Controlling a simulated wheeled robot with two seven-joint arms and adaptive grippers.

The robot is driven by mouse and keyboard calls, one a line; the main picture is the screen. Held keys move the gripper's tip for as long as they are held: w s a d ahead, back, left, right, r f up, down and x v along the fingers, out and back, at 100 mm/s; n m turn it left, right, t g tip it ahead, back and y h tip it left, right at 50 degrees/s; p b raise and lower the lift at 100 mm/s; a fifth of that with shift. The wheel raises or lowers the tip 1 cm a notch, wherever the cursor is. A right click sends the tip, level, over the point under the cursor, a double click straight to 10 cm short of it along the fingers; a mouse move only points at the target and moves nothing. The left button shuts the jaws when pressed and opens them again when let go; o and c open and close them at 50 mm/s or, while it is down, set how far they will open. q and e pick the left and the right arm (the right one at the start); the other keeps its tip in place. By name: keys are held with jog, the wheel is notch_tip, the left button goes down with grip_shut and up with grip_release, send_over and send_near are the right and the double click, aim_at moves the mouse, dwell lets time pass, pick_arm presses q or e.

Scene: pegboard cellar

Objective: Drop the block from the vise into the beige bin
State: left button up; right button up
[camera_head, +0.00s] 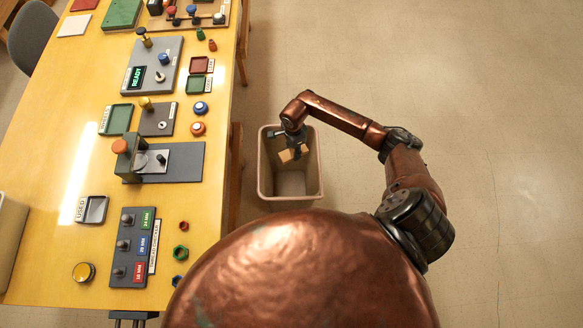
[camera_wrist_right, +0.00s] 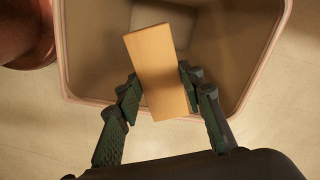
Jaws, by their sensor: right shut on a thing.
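A tan wooden block (camera_wrist_right: 160,72) is held between the two fingers of my right gripper (camera_wrist_right: 160,90), which is shut on it. In the head view the block (camera_head: 287,156) and the right gripper (camera_head: 293,142) are over the open top of the beige bin (camera_head: 264,170). The wrist view looks down into the bin, whose rim (camera_wrist_right: 250,90) surrounds the far part of the block. The bin's visible floor looks empty. A grey-green device with an orange knob (camera_head: 119,146), perhaps the vise, stands on the table with no block visible in it.
The yellow table (camera_head: 60,250) lies left of the bin, its edge close by. A grey chair (camera_head: 33,38) is at the top left. The floor (camera_head: 480,120) on the right is clear.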

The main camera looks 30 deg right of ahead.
jog(key=shift+f, duration=0.6)
jog(key=o, duration=1.2)
jog(key=shift+o, duration=0.2)
jog(key=shift+r, duration=0.15)
notch_tip(320, 180, up, 12)
